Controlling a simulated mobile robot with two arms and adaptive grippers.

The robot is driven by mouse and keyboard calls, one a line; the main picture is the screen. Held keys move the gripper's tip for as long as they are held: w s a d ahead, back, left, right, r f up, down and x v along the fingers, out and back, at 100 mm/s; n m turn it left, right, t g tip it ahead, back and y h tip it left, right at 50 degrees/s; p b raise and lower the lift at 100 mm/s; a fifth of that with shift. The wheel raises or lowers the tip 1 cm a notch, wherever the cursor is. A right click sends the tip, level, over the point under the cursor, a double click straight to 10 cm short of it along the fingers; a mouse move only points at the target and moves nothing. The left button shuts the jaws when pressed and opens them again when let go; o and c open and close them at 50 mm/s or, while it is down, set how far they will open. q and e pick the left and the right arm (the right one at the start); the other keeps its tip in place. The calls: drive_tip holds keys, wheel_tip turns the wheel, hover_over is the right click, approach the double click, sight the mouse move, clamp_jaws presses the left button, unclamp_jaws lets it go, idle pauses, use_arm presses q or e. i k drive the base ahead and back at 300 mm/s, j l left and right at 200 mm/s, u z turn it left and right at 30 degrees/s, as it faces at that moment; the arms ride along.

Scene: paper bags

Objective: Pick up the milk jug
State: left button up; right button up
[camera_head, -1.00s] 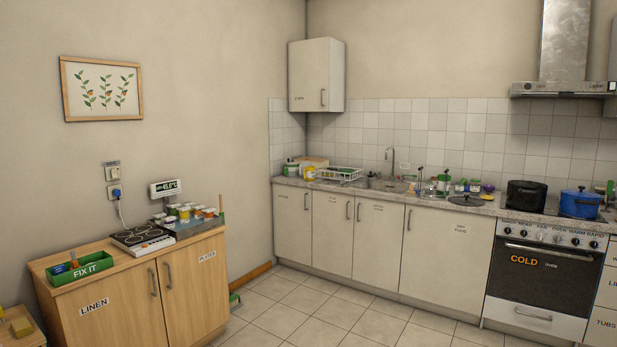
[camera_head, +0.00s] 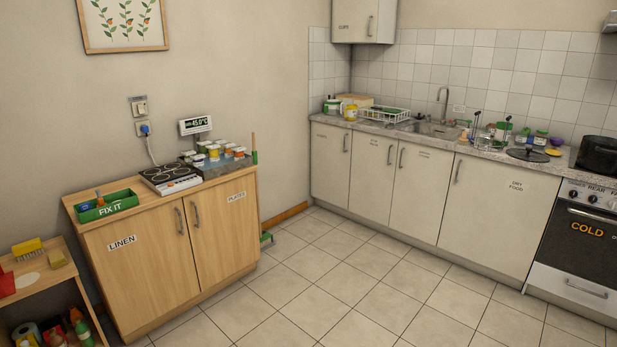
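I cannot make out a milk jug in this view. Small jars and tubs (camera_head: 213,152) stand on a grey tray on the wooden cabinet (camera_head: 140,262) at the left, too small to identify one by one. Several small items (camera_head: 503,130) stand on the counter right of the sink, also too small to tell apart. Neither of my grippers is in view.
A hot plate (camera_head: 170,178) and a green "FIX IT" box (camera_head: 106,206) sit on the wooden cabinet. A low shelf (camera_head: 72,284) stands at the lower left. The kitchen counter (camera_head: 385,127) runs along the back right. The tiled floor (camera_head: 330,285) between is clear.

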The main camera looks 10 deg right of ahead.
sight(350, 112)
drive_tip(key=i+l+z, duration=0.65)
drive_tip(key=i+z, duration=0.2)
drive_tip(key=i, duration=0.15)
drive_tip(key=i+z, duration=0.4)
drive_tip(key=i, duration=0.15)
drive_tip(key=i+l, duration=0.1)
drive_tip(key=i, duration=1.6)
drive_tip(key=i+u, duration=0.15)
drive_tip(key=i, duration=0.3)
drive_tip(key=i+l+u, duration=0.2)
drive_tip(key=i, duration=0.2)
drive_tip(key=i+u, duration=0.15)
drive_tip(key=i, duration=0.3)
drive_tip(key=i+j+z, duration=0.1)
drive_tip(key=i+j, duration=0.7)
drive_tip(key=j, duration=0.1)
